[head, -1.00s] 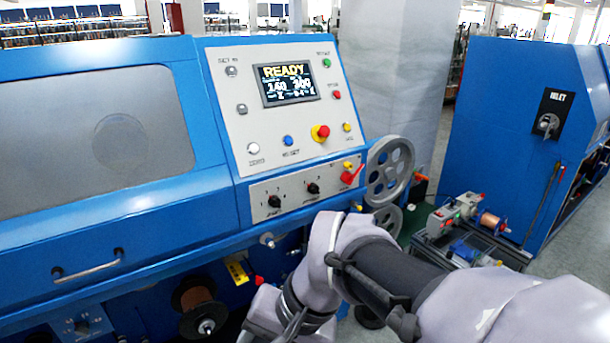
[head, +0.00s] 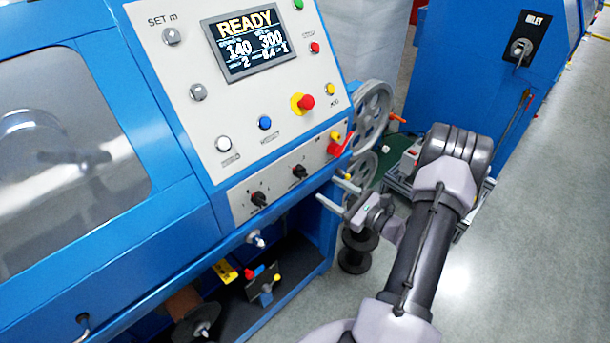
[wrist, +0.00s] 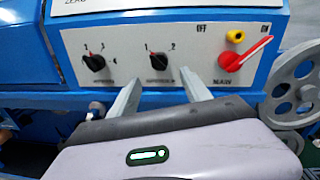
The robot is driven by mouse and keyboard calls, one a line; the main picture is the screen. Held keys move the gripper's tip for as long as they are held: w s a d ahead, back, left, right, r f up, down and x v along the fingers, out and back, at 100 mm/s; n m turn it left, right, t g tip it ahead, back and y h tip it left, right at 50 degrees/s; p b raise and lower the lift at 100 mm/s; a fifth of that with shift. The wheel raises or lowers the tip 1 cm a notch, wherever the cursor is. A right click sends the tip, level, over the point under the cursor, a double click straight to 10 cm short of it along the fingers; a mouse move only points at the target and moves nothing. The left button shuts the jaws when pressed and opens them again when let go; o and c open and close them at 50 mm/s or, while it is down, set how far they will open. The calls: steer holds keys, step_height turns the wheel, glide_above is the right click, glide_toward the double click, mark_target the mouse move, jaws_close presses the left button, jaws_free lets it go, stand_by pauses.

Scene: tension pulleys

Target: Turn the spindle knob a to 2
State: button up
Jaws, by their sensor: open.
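Two black rotary knobs sit on the lower grey panel (head: 278,185) of the blue machine. The left knob (head: 259,199) also shows in the wrist view (wrist: 96,63), with several numbers around it. The middle knob (head: 299,171) shows in the wrist view (wrist: 159,62) with 1 at its upper left and 2 at its upper right. Its pointer seems turned toward the 1. The names under both knobs are too blurred to read. My gripper (head: 330,189) is open and empty, apart from the panel. In the wrist view its fingertips (wrist: 163,76) spread below the middle knob.
A red switch lever (wrist: 242,55) and a yellow button (wrist: 235,36) lie right of the middle knob. A grey handwheel (wrist: 295,82) stands at the panel's right side. Above is a console with a READY screen (head: 249,42). Grey floor (head: 530,240) is free on the right.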

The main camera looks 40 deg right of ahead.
mark_target(305, 175)
steer(key=w, duration=0.3)
steer(key=w+a, duration=0.1)
steer(key=w, duration=0.2)
steer(key=w+b, duration=0.1)
steer(key=w, duration=0.2)
steer(key=shift+w+a, duration=0.2)
steer(key=shift+w, duration=0.05)
steer(key=shift+c, duration=0.3)
jaws_close()
